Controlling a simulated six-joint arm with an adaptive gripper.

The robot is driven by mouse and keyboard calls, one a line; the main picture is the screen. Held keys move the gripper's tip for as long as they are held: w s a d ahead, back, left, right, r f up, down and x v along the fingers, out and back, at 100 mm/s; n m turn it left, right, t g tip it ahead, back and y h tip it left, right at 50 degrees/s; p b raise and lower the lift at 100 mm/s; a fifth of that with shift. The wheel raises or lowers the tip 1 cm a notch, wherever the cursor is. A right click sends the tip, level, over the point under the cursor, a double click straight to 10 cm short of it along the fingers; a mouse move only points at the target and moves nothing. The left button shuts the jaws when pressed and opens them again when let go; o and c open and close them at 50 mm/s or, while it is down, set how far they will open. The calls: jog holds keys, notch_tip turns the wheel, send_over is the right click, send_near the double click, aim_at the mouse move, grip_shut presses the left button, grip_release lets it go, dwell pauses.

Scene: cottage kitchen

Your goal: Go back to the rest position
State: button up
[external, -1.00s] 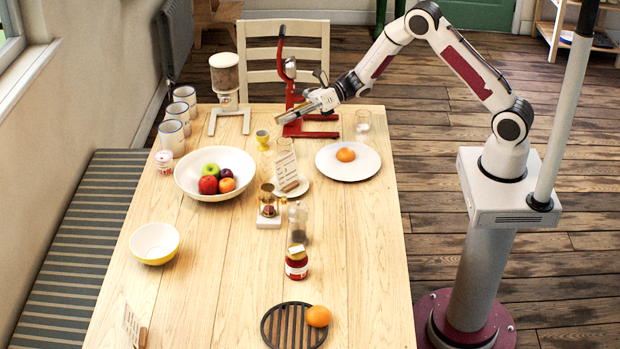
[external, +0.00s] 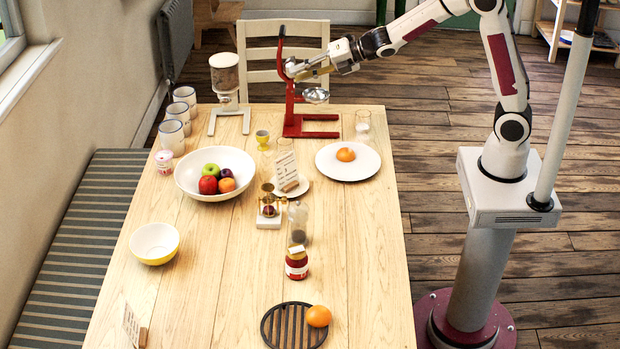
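My gripper (external: 297,69) is raised above the far end of the table (external: 217,265), at the upper part of the red press (external: 290,124). Its fingers point left and overlap the press's upright in the picture. I cannot tell whether they touch it, or whether they are open or shut. The metal bowl of the press (external: 316,96) shows just below my gripper. The upper metal part of the press is mostly hidden behind my gripper. My arm reaches in from the right, with its elbow high at the top of the picture.
Near the press stand a dispenser (external: 225,75), an egg cup (external: 262,137), a clear glass (external: 363,122) and a plate (external: 329,166) with an orange (external: 346,154). A fruit bowl (external: 190,187) and several mugs (external: 171,137) are at the left. A chair (external: 262,75) stands behind.

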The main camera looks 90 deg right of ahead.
jog(key=s+a+m+g, duration=0.2)
jog(key=s+a+m, duration=0.2)
jog(key=s, duration=0.9)
jog(key=s+a+m+g, duration=0.3)
jog(key=s+a+m, duration=0.2)
jog(key=s+m, duration=0.6)
jog(key=s+a+m+g, duration=0.2)
jog(key=s+a+m, duration=0.2)
jog(key=s, duration=1.2)
jog(key=m, duration=0.3)
jog(key=shift+s+a+f, duration=0.25)
jog(key=shift+s+a, duration=0.15)
